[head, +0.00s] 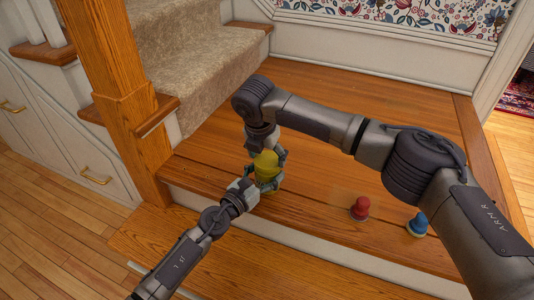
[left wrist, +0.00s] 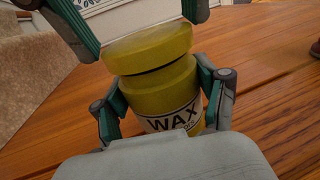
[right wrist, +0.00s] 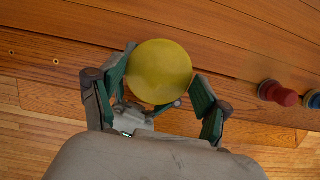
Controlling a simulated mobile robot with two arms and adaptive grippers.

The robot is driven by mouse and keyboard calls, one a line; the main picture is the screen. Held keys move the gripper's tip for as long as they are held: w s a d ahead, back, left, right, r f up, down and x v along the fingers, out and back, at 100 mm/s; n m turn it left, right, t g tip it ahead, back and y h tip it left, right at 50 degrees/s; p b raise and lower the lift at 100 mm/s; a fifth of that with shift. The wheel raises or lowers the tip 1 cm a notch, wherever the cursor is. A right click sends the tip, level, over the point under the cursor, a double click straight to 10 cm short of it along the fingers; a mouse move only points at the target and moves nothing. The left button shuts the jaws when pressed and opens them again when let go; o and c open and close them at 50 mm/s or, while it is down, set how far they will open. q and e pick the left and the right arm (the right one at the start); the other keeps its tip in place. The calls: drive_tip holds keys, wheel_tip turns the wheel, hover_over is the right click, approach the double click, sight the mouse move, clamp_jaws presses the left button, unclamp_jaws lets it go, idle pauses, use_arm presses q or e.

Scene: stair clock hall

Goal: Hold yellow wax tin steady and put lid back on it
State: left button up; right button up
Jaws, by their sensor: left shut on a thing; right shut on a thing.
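The yellow wax tin (left wrist: 165,104), with a white WAX label, stands on the wooden landing. In the left wrist view my left gripper (left wrist: 162,98) has its fingers on both sides of the tin, shut on it. The yellow lid (left wrist: 150,48) is right above the tin, slightly tilted to it, with a dark gap showing under its edge. I cannot tell whether they touch. My right gripper (head: 266,152) reaches down from above and is shut on the lid. The lid's round top (right wrist: 160,71) faces the right wrist camera and hides the tin there.
A red-topped object (head: 360,208) and a blue-topped object (head: 417,225) stand on the landing to the right. A wooden newel post (head: 128,100) and carpeted stairs (head: 195,60) are at the left. The landing's front edge drops to a lower step. The back of the landing is clear.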

drive_tip(key=shift+f, duration=0.55)
drive_tip(key=m, duration=0.3)
drive_tip(key=m+g, duration=0.1)
drive_tip(key=shift+a+h, duration=0.25)
drive_tip(key=shift+h, duration=0.15)
drive_tip(key=m, duration=0.3)
drive_tip(key=shift+w+m+g+h, duration=0.1)
drive_tip(key=shift+m+g+h, duration=0.2)
drive_tip(key=m+g, duration=0.1)
drive_tip(key=m, duration=0.2)
drive_tip(key=shift+w+m, duration=0.15)
drive_tip(key=shift+m, duration=0.25)
drive_tip(key=shift+d+m, duration=0.1)
drive_tip(key=shift+m, duration=0.7)
drive_tip(key=o, duration=0.9)
